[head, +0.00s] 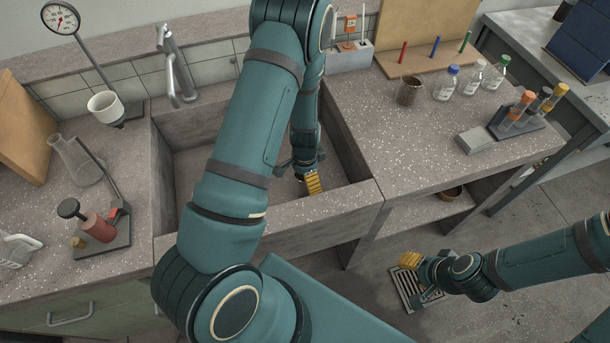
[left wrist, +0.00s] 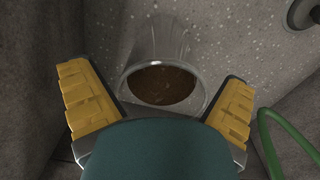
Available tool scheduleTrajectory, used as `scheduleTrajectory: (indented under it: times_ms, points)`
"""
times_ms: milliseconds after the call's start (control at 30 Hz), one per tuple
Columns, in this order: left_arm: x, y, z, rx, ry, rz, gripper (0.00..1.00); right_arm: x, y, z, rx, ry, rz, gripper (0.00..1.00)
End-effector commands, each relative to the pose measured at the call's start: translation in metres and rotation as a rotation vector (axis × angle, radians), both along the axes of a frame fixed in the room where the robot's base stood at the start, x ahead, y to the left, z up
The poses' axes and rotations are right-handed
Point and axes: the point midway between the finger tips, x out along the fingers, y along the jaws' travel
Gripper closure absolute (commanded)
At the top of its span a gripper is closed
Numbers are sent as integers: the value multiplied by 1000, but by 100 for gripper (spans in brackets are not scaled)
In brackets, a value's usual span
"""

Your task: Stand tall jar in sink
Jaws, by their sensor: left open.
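The sink (head: 170,128) is a deep grey stone basin in the bench. My left gripper (head: 305,178) is down inside it, near its right side. In the left wrist view, my left gripper (left wrist: 160,108) is open, its yellow fingers wide apart. A clear glass jar (left wrist: 158,45) with brown contents shows between and beyond the fingers, against grey speckled stone. I cannot tell whether it is upright or tilted, or whether the fingers touch it. In the head view the jar is not visible; my left arm covers much of the sink. My right gripper (head: 418,278) is low, in front of the bench, apparently open and empty.
A faucet (head: 176,70) stands behind the sink. A flask (head: 75,160) and a stand with a red bottle (head: 97,226) are at left. At right are a brown cup (head: 409,91), several bottles and a tube rack (head: 517,120). A green hose (left wrist: 275,145) shows beside the left gripper.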

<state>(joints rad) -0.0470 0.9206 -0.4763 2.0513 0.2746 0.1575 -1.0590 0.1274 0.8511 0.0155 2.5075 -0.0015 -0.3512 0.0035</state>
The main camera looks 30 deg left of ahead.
Motion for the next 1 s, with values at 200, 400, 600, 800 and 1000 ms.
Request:
scheduleTrajectory:
  times_ms: [200,400,600,800,1000]
  points:
    - [2,0,36,0,-5,-1,0,-2,0,11,1,4,0,53]
    - [2,0,78,0,-4,-1,0,-4,1,23,2,9,3,53]
    - [2,1,108,-1,-3,-1,0,-1,0,30,1,3,-3,53]
    - [1,1,120,0,-1,1,0,0,0,32,-1,0,-5,53]
    - [1,1,120,0,0,0,0,0,0,32,-1,0,-5,53]
